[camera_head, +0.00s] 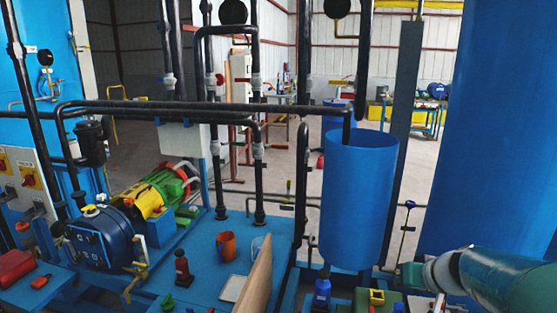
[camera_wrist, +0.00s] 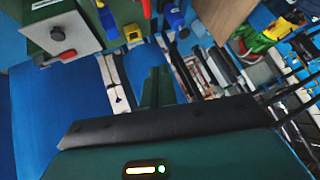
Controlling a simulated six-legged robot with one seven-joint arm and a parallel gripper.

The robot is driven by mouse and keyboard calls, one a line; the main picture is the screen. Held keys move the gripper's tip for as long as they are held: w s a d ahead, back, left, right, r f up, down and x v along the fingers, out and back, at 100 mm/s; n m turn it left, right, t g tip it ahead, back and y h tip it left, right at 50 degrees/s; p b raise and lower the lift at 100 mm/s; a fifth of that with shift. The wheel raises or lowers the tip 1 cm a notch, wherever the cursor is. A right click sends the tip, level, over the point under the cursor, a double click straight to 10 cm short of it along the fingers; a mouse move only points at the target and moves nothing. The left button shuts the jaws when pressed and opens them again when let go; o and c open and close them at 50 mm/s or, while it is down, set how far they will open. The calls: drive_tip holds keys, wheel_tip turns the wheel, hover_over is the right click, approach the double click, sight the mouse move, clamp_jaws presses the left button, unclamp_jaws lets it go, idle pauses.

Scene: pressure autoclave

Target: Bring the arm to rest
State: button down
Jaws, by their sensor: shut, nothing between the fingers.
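My gripper (camera_wrist: 158,82) shows in the wrist view, reaching up from a dark bar and green housing along the bottom edge. It is shut and empty. In the head view my green arm (camera_head: 503,278) comes in from the lower right, with its pale joint towards the blue tank (camera_head: 358,205). The gripper itself cannot be made out clearly there.
A wooden board (camera_head: 255,280) stands in front. Black pipes (camera_head: 200,107) cross the middle. A large blue column (camera_head: 490,120) rises at right.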

drive_tip(key=s+a+r+n+g+h, duration=0.1)
drive_tip(key=s+a+r, duration=0.3)
drive_tip(key=s+a, duration=1.1)
drive_tip(key=s+g+h, duration=0.1)
drive_tip(key=s, duration=0.2)
drive_tip(key=shift+s+a+n+g, duration=0.3)
drive_tip(key=shift+s, duration=0.05)
drive_tip(key=shift+d, duration=0.25)
